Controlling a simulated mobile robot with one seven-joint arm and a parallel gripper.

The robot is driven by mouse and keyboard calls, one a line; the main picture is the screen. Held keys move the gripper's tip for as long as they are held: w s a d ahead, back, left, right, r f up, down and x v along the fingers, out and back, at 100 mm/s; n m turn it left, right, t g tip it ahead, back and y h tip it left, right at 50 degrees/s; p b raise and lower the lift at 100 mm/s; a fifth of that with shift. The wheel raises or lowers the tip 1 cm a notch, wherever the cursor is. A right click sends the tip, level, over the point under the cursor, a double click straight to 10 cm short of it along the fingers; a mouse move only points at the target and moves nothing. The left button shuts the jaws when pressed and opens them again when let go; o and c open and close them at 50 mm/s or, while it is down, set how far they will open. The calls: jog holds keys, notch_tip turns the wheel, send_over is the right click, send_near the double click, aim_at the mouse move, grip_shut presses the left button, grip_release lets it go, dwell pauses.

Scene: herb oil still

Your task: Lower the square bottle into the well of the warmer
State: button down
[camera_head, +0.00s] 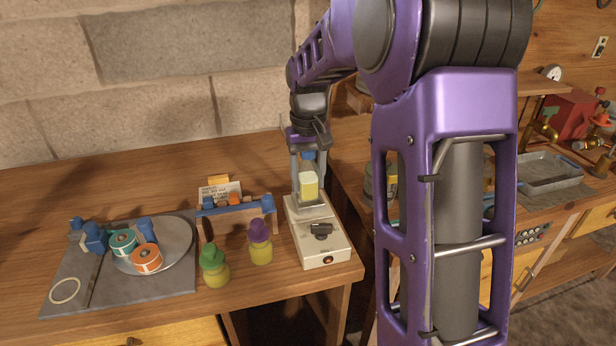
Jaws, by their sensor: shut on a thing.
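The square bottle (309,186), pale yellow with a blue cap, is upright in my gripper (308,164). My gripper points down and is shut on the bottle near its cap, with one finger on each side. The warmer (323,248) is a cream box with a dark knob and a red light on its front part. The bottle is at the back part of the warmer, where the well seems to be. Most of the bottle's body shows above the warmer's top. I cannot tell whether its base is inside the well or just over it.
Left of the warmer stand a purple-capped bottle (260,243) and a green-capped bottle (214,268). A small rack (236,221) with a card is behind them. A grey mat (75,277) with a round plate and tape rolls lies further left. My arm hides the middle right.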

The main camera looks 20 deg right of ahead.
aim_at(308, 160)
jog(key=shift+f, duration=0.15)
jog(key=shift+f+b, duration=0.45)
jog(key=shift+f, duration=0.35)
jog(key=shift+f, duration=0.3)
dwell(0.7)
jog(key=shift+c, duration=0.7)
grip_release()
jog(key=shift+c, duration=0.4)
jog(key=shift+r, duration=0.1)
notch_tip(308, 160, up, 7)
jog(key=p, duration=0.6)
